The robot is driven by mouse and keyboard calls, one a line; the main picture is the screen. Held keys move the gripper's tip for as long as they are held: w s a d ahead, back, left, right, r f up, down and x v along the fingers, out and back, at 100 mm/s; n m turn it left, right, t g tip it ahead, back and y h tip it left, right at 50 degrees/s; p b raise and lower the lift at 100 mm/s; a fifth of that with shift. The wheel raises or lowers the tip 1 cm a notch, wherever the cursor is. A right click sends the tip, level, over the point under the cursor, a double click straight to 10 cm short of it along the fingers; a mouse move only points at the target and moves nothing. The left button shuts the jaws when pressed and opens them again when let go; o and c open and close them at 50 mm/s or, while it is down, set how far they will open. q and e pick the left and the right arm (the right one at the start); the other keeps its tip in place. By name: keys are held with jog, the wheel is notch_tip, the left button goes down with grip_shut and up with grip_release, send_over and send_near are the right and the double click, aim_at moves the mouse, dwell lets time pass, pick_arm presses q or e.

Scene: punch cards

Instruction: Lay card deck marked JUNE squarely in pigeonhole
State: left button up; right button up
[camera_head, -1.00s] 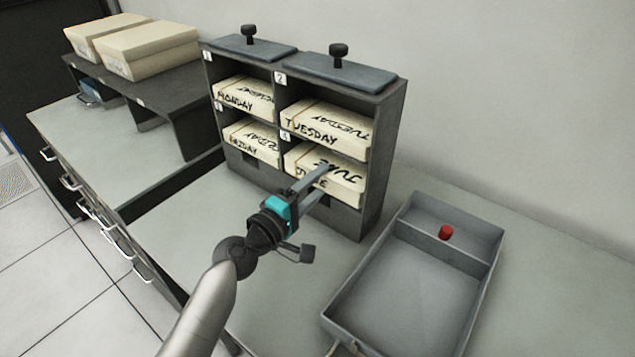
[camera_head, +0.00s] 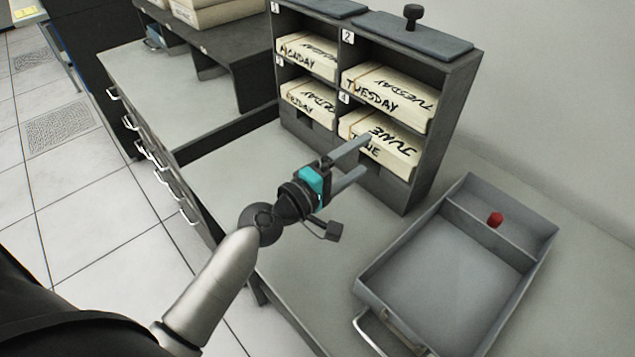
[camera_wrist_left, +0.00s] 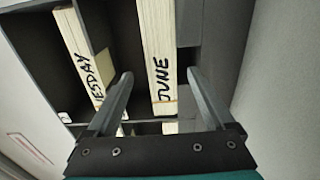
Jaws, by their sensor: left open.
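The JUNE card deck (camera_head: 392,147) lies in the lower right pigeonhole, marked 4, of the dark grey rack (camera_head: 432,135). Its marked front end faces out, and it looks roughly in line with the compartment walls. My left gripper (camera_head: 366,160) is open in front of this pigeonhole, its fingers pointing at the deck. In the left wrist view the JUNE deck (camera_wrist_left: 158,60) shows beyond and between the spread fingers (camera_wrist_left: 160,88), with nothing gripped. The deck's rear end is hidden. My right gripper is not in view.
Decks marked MONDAY (camera_head: 307,55), TUESDAY (camera_head: 388,95) and FRIDAY (camera_head: 308,101) fill the other pigeonholes. A grey tray (camera_head: 365,285) with a red object (camera_head: 495,219) stands to the right. The bench in front of the rack is clear.

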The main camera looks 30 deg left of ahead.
pick_arm(q)
jog(key=b+v, duration=0.3)
jog(key=v, duration=0.8)
jog(key=shift+s, duration=0.2)
jog(key=shift+s, duration=0.1)
